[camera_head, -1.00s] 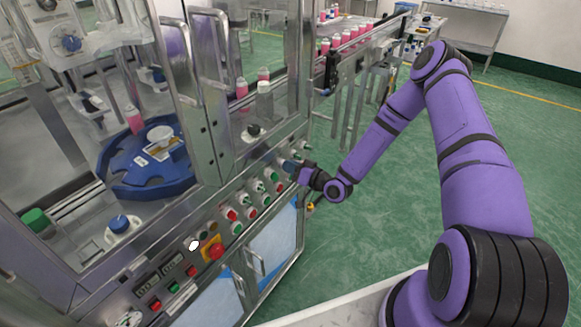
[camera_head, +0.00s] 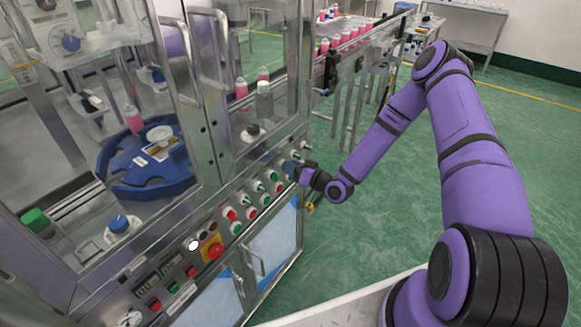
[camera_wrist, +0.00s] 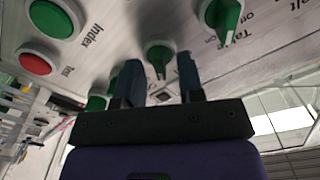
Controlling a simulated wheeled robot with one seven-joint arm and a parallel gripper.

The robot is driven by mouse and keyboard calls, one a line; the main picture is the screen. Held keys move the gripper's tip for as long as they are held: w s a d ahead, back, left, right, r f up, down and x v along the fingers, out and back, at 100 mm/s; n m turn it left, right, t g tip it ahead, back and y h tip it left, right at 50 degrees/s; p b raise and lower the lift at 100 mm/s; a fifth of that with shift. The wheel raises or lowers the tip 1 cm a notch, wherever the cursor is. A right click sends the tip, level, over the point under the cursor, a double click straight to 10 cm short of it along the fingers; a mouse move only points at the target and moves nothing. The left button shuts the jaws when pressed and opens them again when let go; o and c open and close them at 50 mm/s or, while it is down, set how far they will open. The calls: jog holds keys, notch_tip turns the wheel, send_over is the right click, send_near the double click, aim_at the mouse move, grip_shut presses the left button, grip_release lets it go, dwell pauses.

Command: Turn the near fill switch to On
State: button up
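In the wrist view, a green rotary switch (camera_wrist: 160,56) on a white round base sits on the panel between my two fingers, its handle pointing toward my gripper. My gripper (camera_wrist: 159,78) is open, with a finger on either side of this switch and gaps showing beside the handle. I cannot tell whether the fingertips touch the base. The label of this switch is not readable. In the head view my gripper (camera_head: 292,168) is at the right end of the machine's control panel and hides the switch there.
Another green switch (camera_wrist: 225,16) sits to the right in the wrist view. A green button (camera_wrist: 52,17) marked Index and a red button (camera_wrist: 36,63) are at left. In the head view, a red emergency stop (camera_head: 213,250) and glass doors adjoin the panel.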

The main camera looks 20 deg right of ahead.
jog(key=v, duration=1)
jog(key=shift+s, duration=0.2)
jog(key=shift+d, duration=0.15)
